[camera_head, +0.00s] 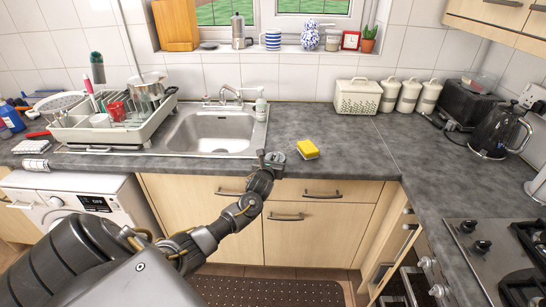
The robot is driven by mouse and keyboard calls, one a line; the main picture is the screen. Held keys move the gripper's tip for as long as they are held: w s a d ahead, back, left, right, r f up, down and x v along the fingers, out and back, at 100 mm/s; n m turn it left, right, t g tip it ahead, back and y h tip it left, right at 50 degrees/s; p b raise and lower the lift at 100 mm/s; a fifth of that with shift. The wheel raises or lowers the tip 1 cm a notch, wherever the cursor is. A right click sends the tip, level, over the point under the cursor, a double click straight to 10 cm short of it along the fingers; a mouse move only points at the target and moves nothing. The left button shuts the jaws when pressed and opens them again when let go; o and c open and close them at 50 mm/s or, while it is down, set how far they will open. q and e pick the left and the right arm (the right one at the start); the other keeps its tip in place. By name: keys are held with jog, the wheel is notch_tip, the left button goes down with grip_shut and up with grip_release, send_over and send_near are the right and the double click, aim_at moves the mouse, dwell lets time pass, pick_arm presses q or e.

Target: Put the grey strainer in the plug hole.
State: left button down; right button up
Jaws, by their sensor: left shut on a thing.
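My left arm reaches up from the lower left, and my left gripper (268,158) is over the front edge of the worktop, right of the sink. It is shut on a small grey round thing, the grey strainer (276,158), which is partly hidden by the fingers. The steel sink (198,129) is left of the gripper, with its basin empty apart from a small spot at the bottom, where the plug hole (220,151) appears to be. The near basin wall partly hides it. My right gripper is not in view.
A yellow sponge (308,149) lies just right of the gripper. The tap (230,95) and a soap bottle (261,105) stand behind the basin. A loaded dish rack (72,134) is left of it. The worktop right of the sponge is clear.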

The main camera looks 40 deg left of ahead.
pick_arm(q)
jog(key=shift+f, duration=0.1)
jog(key=shift+f, duration=0.15)
jog(key=c, duration=1.4)
grip_release()
jog(key=shift+c, duration=0.2)
jog(key=shift+s+f+b, duration=0.1)
jog(key=shift+f+b, duration=0.15)
jog(key=shift+b, duration=0.55)
jog(key=r+b+v, duration=0.1)
jog(key=v, duration=0.9)
jog(key=shift+s+d, duration=0.2)
jog(key=shift+s, duration=0.05)
